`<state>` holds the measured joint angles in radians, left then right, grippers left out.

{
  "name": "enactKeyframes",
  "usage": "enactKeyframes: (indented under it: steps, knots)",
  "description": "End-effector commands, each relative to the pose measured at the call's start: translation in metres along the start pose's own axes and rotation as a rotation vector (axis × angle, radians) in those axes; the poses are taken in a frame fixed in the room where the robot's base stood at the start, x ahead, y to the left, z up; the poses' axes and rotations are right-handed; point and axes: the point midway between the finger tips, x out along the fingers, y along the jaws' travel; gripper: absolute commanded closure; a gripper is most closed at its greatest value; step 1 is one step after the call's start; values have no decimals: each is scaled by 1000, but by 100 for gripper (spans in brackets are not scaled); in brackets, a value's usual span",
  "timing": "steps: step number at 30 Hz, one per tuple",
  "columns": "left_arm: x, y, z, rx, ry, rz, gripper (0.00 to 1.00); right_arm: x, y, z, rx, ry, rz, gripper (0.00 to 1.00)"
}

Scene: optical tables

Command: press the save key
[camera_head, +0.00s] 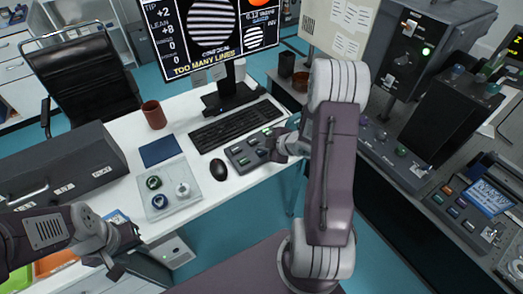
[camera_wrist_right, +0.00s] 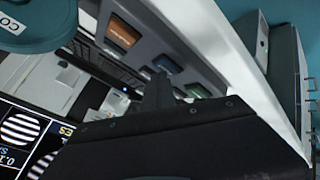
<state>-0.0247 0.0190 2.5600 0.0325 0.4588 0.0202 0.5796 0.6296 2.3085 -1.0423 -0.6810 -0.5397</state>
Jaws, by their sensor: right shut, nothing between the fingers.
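The key pad (camera_head: 236,154) is a grey box with several coloured keys, on the white desk right of the mouse. In the right wrist view an orange key (camera_wrist_right: 122,33), a blue key (camera_wrist_right: 167,64) and a green key (camera_wrist_right: 198,90) show along the pad. I cannot read which key is the save key. My right gripper (camera_head: 270,151) is shut and empty at the pad's right end and hides part of it. In the wrist view its fingertip (camera_wrist_right: 158,88) is close to the blue and green keys; contact cannot be told. My left gripper (camera_head: 122,252) is low at the left, away from the pad.
A black mouse (camera_head: 218,170) and keyboard (camera_head: 235,125) lie near the pad. A monitor (camera_head: 212,35) reading "TOO MANY LINES" stands behind. A tray with round optics (camera_head: 168,205), a blue notebook (camera_head: 160,150) and a brown cup (camera_head: 153,114) are left. Equipment consoles stand right.

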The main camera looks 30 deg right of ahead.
Motion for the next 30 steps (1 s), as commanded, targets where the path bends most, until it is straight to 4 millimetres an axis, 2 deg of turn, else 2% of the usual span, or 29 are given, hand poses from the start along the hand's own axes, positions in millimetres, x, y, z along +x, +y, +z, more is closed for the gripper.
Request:
enactKeyframes:
  steps: [6,17,30]
  knots:
    - [-15,0,-2,0,0,0,64,-10,7,-7,0,0,-1,100]
    - [-16,0,-2,0,0,0,64,-11,8,-8,0,0,0,100]
    - [-59,1,-6,0,0,0,64,-42,31,-30,0,0,0,100]
